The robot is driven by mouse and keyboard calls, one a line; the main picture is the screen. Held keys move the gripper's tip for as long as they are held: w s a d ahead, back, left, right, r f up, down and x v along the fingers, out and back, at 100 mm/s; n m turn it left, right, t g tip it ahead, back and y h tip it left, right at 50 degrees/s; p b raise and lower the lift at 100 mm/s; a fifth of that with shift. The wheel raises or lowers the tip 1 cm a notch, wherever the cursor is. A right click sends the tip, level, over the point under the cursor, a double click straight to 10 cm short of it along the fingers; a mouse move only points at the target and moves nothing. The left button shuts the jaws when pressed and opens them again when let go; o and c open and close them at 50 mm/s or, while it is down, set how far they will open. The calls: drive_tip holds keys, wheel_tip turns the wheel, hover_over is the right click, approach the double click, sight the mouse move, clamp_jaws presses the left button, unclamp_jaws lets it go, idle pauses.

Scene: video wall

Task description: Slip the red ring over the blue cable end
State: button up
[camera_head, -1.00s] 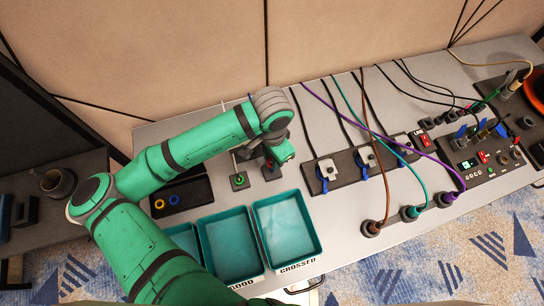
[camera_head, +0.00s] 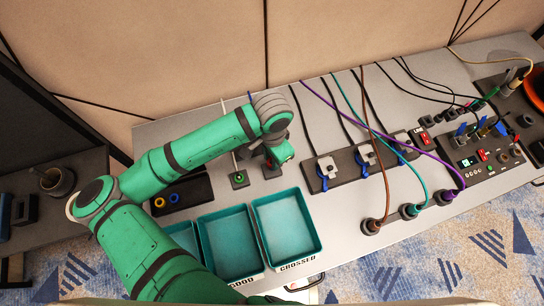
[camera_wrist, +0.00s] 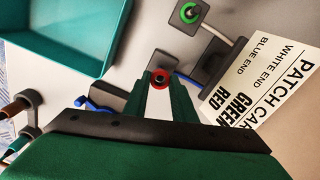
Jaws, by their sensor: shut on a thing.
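My gripper (camera_wrist: 160,90) is shut on the red ring (camera_wrist: 160,70), which sits at its fingertips in the wrist view. A dark round shape shows inside the ring; I cannot tell whether it is the cable end. A grey block (camera_wrist: 162,59) is just beyond the ring. A short blue cable (camera_wrist: 188,79) runs from beside the fingertips toward a dark block (camera_wrist: 205,62). In the head view my gripper (camera_head: 276,158) is low over a dark block (camera_head: 271,172), and my arm hides most of the blue cable end.
A green ring (camera_head: 239,178) sits around the white cable end's base on the neighbouring block. Teal trays (camera_head: 286,222) stand in front. Sockets and cables lie right.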

drive_tip(key=shift+f, duration=0.7)
drive_tip(key=o, duration=1.1)
drive_tip(key=shift+r, duration=0.15)
wheel_tip(320, 180, up, 11)
drive_tip(key=shift+f, duration=0.2)
drive_tip(key=shift+s+a, duration=0.1)
